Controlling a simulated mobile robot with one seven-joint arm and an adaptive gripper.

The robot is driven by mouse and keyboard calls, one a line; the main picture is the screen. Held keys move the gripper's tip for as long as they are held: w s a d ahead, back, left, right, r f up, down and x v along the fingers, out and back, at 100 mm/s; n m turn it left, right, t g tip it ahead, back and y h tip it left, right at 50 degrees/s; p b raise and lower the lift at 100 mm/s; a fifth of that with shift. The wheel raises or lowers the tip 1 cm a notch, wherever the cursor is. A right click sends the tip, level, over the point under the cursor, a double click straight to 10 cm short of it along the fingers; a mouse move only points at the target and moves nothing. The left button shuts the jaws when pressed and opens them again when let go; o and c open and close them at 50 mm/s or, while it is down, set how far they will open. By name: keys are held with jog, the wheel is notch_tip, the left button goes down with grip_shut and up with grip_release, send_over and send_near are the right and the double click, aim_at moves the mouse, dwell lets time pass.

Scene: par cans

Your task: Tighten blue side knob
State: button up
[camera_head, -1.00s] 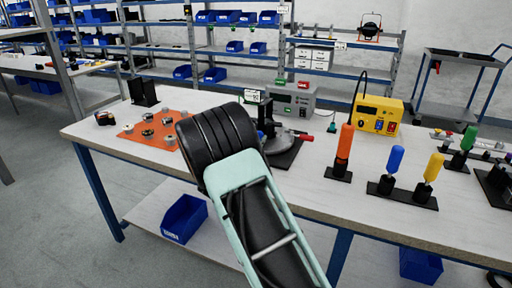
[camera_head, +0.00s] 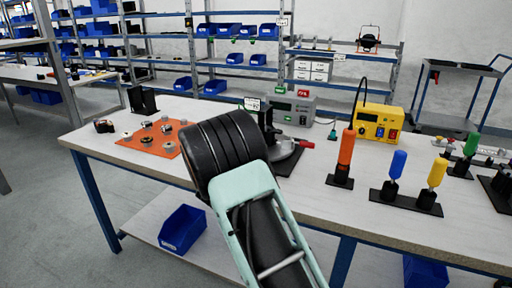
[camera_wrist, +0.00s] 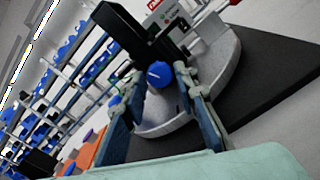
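A round blue knob (camera_wrist: 160,74) sits on the side of a black upright block (camera_wrist: 138,36) in the wrist view. The block stands at a grey round base (camera_wrist: 220,58) on a black plate (camera_wrist: 265,85). My gripper (camera_wrist: 161,82) has one finger on each side of the knob, with gaps visible, so it looks open. Whether a finger touches the knob is unclear. In the head view the fixture's grey round base (camera_head: 284,150) shows beyond my wrist, with a red-tipped lever (camera_head: 305,144). My fingers and the blue knob are hidden there.
An orange mat (camera_head: 140,143) with grey parts lies left on the table. A grey supply box (camera_head: 292,107) and a yellow one (camera_head: 378,122) stand behind. Orange (camera_head: 345,150), blue (camera_head: 397,165) and yellow (camera_head: 437,173) handled tools stand upright to the right.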

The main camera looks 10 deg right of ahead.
jog(key=shift+o, duration=1.1)
jog(key=shift+r+p, duration=0.1)
jog(key=shift+p, duration=0.25)
